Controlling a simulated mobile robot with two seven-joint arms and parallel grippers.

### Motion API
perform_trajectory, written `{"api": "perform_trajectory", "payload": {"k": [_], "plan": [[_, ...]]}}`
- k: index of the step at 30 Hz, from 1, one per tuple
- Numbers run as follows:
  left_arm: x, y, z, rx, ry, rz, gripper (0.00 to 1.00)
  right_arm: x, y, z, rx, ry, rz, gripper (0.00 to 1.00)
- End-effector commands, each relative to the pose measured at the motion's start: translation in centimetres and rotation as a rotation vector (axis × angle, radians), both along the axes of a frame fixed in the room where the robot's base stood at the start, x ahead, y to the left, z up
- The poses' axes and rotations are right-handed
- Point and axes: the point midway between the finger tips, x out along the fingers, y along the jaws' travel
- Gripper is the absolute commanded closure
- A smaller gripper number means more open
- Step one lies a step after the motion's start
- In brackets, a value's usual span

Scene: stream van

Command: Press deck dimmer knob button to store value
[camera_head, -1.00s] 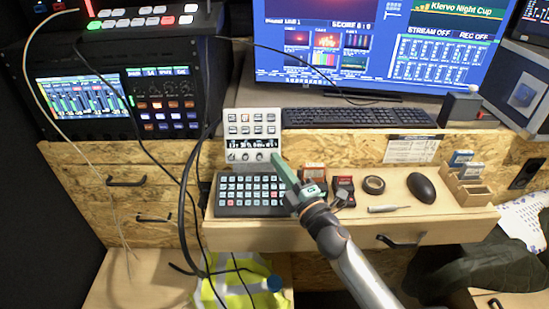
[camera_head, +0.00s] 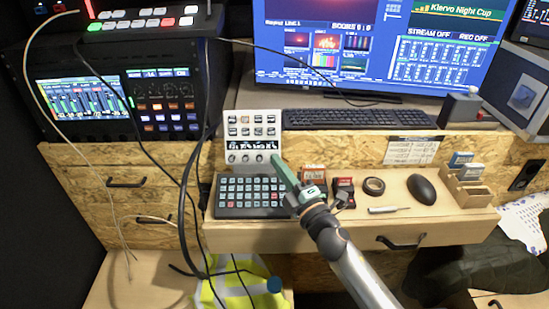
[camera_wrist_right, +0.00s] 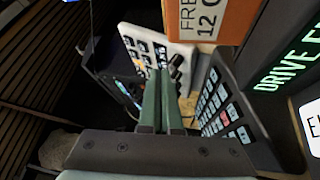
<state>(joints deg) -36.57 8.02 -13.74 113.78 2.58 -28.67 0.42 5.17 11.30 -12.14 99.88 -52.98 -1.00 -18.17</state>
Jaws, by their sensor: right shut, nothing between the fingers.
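The deck (camera_head: 252,138) is a white panel standing at the back of the wooden shelf, with rows of buttons, a narrow display strip (camera_head: 252,146) and a row of round knobs (camera_head: 246,158) along its bottom. My right gripper (camera_head: 276,158) is shut and empty, its green fingers at the right end of the knob row. They cover that end, so I cannot tell whether they touch the rightmost knob. In the right wrist view the closed fingers (camera_wrist_right: 160,75) point at the deck (camera_wrist_right: 145,42), beside its dark knobs (camera_wrist_right: 176,66). My left gripper is out of view.
A dark keypad (camera_head: 250,192) lies just in front of the deck. A keyboard (camera_head: 355,118) is behind. A black cable hangs left of the deck.

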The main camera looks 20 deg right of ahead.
Motion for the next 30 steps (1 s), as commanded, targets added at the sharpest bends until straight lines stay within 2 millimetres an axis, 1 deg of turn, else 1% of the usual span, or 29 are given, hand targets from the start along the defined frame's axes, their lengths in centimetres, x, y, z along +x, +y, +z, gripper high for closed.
{"api": "perform_trajectory", "payload": {"k": [1, 5, 13, 16, 24, 30], "plan": [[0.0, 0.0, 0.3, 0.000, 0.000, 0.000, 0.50, -0.3, 0.1, 0.2, 0.001, 0.000, 0.000, 1.00], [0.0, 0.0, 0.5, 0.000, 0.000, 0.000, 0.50, -0.7, 0.2, 0.4, 0.001, 0.000, -0.001, 1.00], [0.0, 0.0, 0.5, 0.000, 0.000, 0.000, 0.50, -0.7, 0.2, 0.4, 0.001, 0.000, 0.000, 1.00], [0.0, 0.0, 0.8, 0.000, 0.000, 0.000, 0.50, -1.1, 0.3, 0.6, 0.002, 0.000, 0.000, 1.00], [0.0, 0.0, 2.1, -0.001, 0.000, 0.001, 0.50, -3.4, 1.0, 1.8, 0.003, 0.002, 0.000, 1.00], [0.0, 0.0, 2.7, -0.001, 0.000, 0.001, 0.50, -4.9, 1.4, 2.4, 0.002, 0.002, 0.000, 1.00]]}}
